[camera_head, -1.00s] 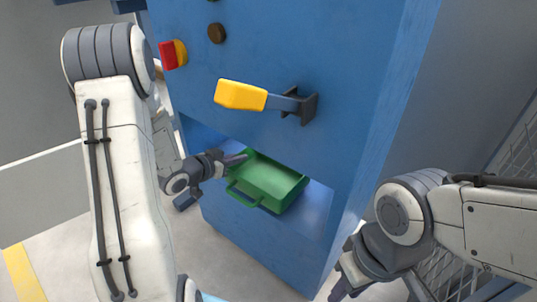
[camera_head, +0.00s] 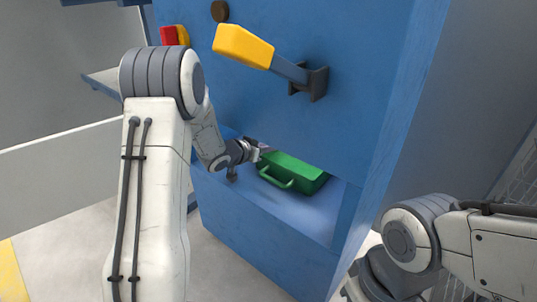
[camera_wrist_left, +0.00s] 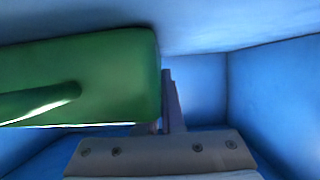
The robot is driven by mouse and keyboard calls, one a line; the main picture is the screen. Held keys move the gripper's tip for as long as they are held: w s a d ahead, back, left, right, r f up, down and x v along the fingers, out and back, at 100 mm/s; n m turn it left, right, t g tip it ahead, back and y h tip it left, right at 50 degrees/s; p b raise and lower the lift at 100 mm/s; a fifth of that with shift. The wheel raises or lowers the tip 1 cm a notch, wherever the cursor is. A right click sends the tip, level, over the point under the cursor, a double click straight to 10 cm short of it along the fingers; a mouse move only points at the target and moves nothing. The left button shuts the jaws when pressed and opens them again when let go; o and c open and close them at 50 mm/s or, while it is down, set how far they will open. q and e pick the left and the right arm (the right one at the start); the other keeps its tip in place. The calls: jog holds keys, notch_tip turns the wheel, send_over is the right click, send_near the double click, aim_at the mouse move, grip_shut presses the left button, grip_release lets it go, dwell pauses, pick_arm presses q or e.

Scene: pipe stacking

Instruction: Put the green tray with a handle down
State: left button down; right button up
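The green tray (camera_head: 292,172) is in the low opening of the blue machine, with its handle (camera_head: 273,178) facing the front left. A broad, flat green face is turned up. My left gripper (camera_head: 258,152) is at the tray's left back corner. In the left wrist view the tray (camera_wrist_left: 100,75) fills the left side and overlaps my gripper's fingers (camera_wrist_left: 170,105). One finger shows right beside the tray's end, and the rest is hidden, so its grip is unclear. My right gripper (camera_head: 352,288) is low outside the machine, partly cut off and away from the tray.
The opening's blue floor (camera_head: 305,215) is bare in front of the tray. A yellow-handled lever (camera_head: 243,46) sticks out above the opening. The opening's blue side wall (camera_wrist_left: 275,95) stands close to the right in the left wrist view.

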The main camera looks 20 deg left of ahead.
pick_arm(q)
jog(key=shift+r, duration=0.1)
jog(key=c, duration=1)
grip_release()
jog(key=shift+f, duration=0.2)
jog(key=shift+c, duration=0.2)
jog(key=shift+r, duration=0.25)
jog(key=p+v, duration=0.6)
jog(key=v, duration=0.4)
jog(key=shift+s+a+r, duration=0.1)
jog(key=shift+s+r, duration=0.05)
jog(key=shift+s, duration=0.1)
jog(key=shift+s+a+r+p, duration=0.15)
jog(key=shift+s+a+p, duration=0.05)
jog(key=shift+s+p, duration=0.4)
jog(key=shift+s, duration=0.1)
